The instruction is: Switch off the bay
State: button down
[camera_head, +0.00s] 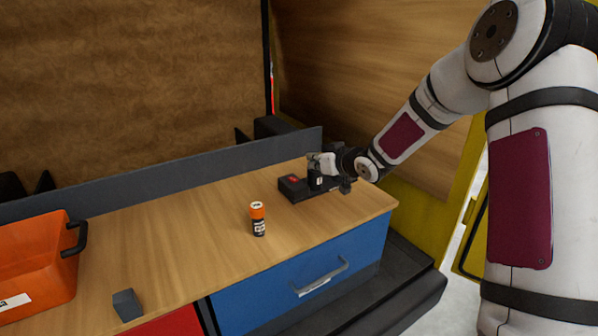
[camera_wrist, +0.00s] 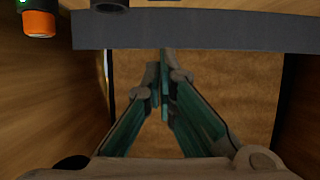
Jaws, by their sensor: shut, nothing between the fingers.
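A low black box with a red patch on top (camera_head: 292,184) sits near the right end of the wooden bench. It looks like the bay's switch, but its position cannot be read. My gripper (camera_head: 318,180) is beside and partly over the box's right part, hiding some of it. Contact cannot be told. In the wrist view my gripper's fingers (camera_wrist: 164,78) are together and empty, with brown panel behind them. The switch box cannot be made out in the wrist view.
A black canister with an orange cap (camera_head: 258,219) stands on the bench. An orange bin (camera_head: 38,265) and small grey block (camera_head: 127,305) are at left. A dark grey rail (camera_head: 180,180) runs along the back. A blue drawer (camera_head: 300,285) is below.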

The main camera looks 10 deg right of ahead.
send_over(299, 185)
jog(key=f, duration=0.2)
jog(key=w+f, duration=0.1)
jog(key=f, duration=0.1)
jog(key=shift+a, duration=0.2)
jog(key=shift+s+d+f, duration=0.1)
jog(key=shift+s+f, duration=0.05)
jog(key=shift+f, duration=0.45)
jog(key=shift+s+d+f, duration=0.1)
jog(key=shift+s+f, duration=0.05)
jog(key=shift+f, duration=0.45)
jog(key=shift+s+f, duration=0.1)
jog(key=shift+f, duration=0.65)
jog(key=shift+s+f, duration=0.25)
jog(key=shift+f, duration=0.3)
jog(key=shift+w, duration=0.1)
